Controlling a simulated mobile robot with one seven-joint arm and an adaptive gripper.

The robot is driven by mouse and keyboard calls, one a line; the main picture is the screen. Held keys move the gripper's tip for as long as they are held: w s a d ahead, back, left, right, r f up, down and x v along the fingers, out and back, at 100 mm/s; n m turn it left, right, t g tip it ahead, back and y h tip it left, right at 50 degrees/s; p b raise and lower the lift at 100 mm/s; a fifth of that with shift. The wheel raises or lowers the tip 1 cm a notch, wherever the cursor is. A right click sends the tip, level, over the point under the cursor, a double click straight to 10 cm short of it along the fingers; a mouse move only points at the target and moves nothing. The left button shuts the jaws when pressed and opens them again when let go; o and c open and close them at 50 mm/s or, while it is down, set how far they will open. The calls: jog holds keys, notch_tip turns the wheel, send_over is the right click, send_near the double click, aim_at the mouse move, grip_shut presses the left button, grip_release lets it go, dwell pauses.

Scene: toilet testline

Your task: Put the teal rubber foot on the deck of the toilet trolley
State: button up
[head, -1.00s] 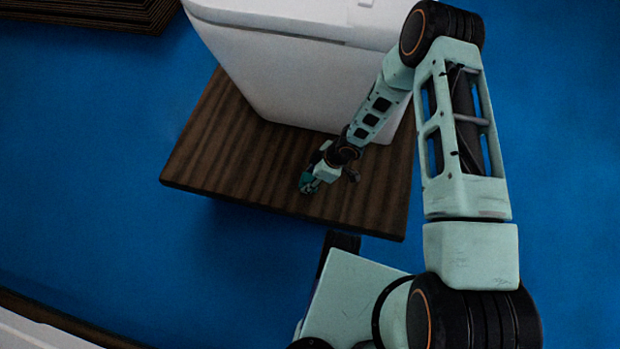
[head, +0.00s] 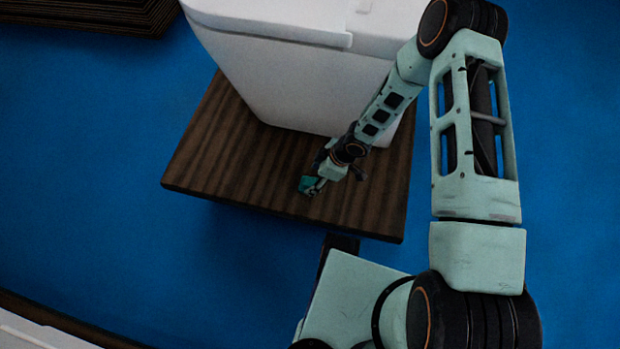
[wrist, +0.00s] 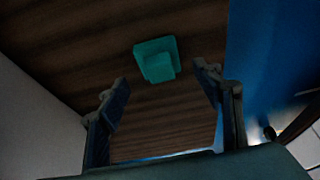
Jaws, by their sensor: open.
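The teal rubber foot (wrist: 157,60) rests on the dark wood deck (wrist: 60,35) of the trolley, in front of the white toilet. In the head view the foot (head: 306,184) shows on the deck (head: 230,160), partly beside my fingers. My gripper (wrist: 160,95) is open in the wrist view. The foot lies beyond the fingertips, roughly centred between them, with nothing between the jaws. In the head view my gripper (head: 318,182) is low over the deck, just right of the foot. Whether a finger touches the foot cannot be told there.
The white toilet (head: 290,75) stands on the back of the deck, close behind my arm. Blue floor (head: 90,130) surrounds the trolley. A dark wooden stack (head: 85,15) is at the top left. The deck is bare left of the foot.

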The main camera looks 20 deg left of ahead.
jog(key=p+v, duration=0.3)
jog(key=v, duration=0.5)
